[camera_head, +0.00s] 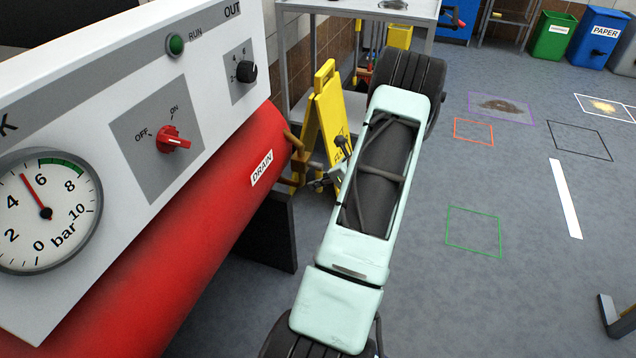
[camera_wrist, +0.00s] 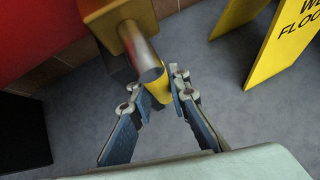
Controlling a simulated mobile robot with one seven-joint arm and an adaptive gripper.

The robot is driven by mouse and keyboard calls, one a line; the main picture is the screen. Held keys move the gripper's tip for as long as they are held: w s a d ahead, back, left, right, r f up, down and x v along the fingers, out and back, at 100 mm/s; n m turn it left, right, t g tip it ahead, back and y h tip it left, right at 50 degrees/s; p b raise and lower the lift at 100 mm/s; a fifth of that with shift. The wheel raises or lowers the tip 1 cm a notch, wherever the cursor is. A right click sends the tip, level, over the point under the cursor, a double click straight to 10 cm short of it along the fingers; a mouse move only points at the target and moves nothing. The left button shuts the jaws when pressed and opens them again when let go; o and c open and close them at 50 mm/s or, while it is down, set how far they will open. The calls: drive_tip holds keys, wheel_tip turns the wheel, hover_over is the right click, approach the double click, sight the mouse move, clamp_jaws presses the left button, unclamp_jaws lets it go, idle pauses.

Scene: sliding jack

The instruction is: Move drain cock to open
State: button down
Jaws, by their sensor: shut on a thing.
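The drain cock (camera_wrist: 118,20) shows in the wrist view as a brass-yellow body with a silver stem and a yellow end, at the end of the red tank. My gripper (camera_wrist: 162,88) is shut on the yellow end, one finger on each side. In the head view the brass drain cock (camera_head: 297,143) sticks out of the tank's right end near the DRAIN label (camera_head: 262,168). My gripper (camera_head: 319,183) reaches it from the right, partly hidden by my arm. The cock's exact handle angle is hard to tell.
The red tank (camera_head: 190,240) and the panel (camera_head: 110,110) with gauge and red ON/OFF knob fill the left. A yellow wet-floor sign (camera_head: 326,120) stands close behind the cock, before a grey shelf (camera_head: 300,60). Marked floor on the right is mostly clear.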

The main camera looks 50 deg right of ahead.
drive_tip(key=shift+d+r, duration=0.1)
drive_tip(key=shift+d, duration=0.05)
drive_tip(key=c, duration=1.8)
unclamp_jaws()
drive_tip(key=shift+s, duration=0.1)
drive_tip(key=v, duration=1.2)
